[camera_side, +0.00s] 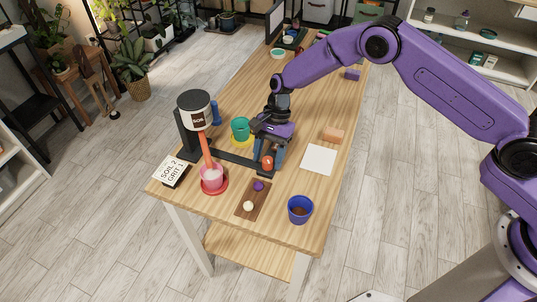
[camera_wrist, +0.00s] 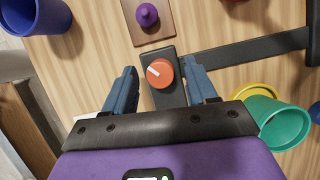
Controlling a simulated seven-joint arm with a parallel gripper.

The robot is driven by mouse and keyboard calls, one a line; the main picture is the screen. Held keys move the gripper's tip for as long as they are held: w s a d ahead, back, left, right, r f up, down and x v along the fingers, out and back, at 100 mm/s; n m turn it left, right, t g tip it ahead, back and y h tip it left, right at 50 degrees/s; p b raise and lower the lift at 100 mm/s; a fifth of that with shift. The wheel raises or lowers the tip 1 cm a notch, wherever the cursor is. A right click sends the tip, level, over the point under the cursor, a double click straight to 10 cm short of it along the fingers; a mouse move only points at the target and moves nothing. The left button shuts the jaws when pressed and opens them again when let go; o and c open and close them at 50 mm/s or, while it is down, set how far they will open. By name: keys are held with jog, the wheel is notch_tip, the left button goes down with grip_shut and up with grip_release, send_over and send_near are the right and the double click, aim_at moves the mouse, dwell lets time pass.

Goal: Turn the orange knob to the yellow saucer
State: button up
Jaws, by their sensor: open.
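The orange knob (camera_side: 267,162) sits on a dark bar on the table. In the wrist view the knob (camera_wrist: 160,74) carries a short white mark pointing left and slightly up. My gripper (camera_side: 269,157) is open, with a blue finger on either side of the knob and gaps between; the gripper also shows in the wrist view (camera_wrist: 159,68). The yellow saucer (camera_side: 236,141) holds a green pot (camera_side: 240,126); the saucer's rim shows at lower right in the wrist view (camera_wrist: 258,91). The orange chute (camera_side: 206,150) of the soil hopper (camera_side: 194,107) points down at a pink pot (camera_side: 212,175) on a red saucer (camera_side: 213,190).
A brown board (camera_side: 246,212) with a purple and a cream knob lies in front of the orange knob. A blue pot (camera_side: 300,209) stands near the front edge. A white sheet (camera_side: 319,160) and an orange block (camera_side: 333,135) lie to the right.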

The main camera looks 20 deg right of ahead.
jog(key=c, duration=1)
jog(key=shift+c, duration=0.2)
